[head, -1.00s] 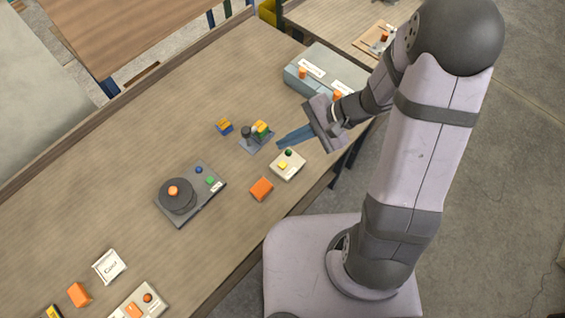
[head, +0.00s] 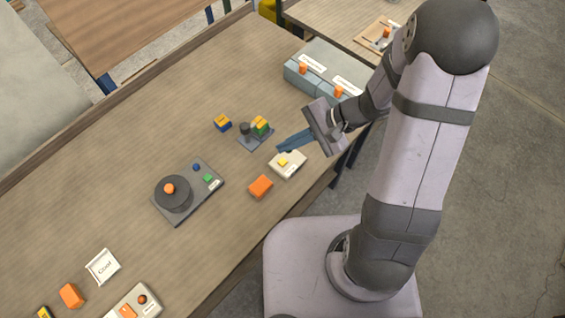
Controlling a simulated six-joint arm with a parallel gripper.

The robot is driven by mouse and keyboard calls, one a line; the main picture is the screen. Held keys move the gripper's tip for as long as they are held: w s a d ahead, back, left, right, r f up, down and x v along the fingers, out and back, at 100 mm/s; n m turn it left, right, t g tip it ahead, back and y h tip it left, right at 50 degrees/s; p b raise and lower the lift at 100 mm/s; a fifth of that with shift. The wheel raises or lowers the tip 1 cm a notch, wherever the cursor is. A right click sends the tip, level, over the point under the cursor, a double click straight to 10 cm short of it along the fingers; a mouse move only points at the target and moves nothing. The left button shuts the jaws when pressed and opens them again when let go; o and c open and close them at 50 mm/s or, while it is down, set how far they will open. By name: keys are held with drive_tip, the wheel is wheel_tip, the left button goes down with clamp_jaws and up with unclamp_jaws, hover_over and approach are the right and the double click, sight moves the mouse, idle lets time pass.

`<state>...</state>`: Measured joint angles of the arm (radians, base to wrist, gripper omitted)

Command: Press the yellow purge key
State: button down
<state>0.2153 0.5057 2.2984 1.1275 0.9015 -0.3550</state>
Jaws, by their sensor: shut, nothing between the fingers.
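The yellow key (head: 283,162) sits on top of a small cream control box (head: 291,169) near the table's right-hand edge. A dark green key (head: 289,152) on the same box is mostly hidden by my fingers. My gripper (head: 280,147) is shut and empty. Its blue fingers point left, with their tips just above the box's upper edge in the picture, close to the yellow key. I cannot tell from this view whether the fingers touch the box or the green key.
A small grey fixture with yellow and green blocks (head: 259,128) stands just left of my fingertips. An orange block (head: 260,187) lies below the box. A dark turntable unit (head: 173,194) stands further left. A grey-blue cabinet (head: 325,72) stands behind my gripper.

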sight(287, 161)
drive_tip(key=shift+f+b, duration=1.85)
drive_tip(key=shift+f, duration=0.7)
drive_tip(key=shift+f, duration=0.1)
drive_tip(key=shift+f+b, duration=0.3)
drive_tip(key=shift+b, duration=0.2)
drive_tip(key=shift+f+b, duration=0.45)
drive_tip(key=shift+b, duration=0.05)
idle(0.7)
drive_tip(key=shift+r, duration=0.2)
drive_tip(key=shift+r+p, duration=0.7)
drive_tip(key=shift+p, duration=0.05)
drive_tip(key=shift+r+p, duration=2)
drive_tip(key=shift+r, duration=0.55)
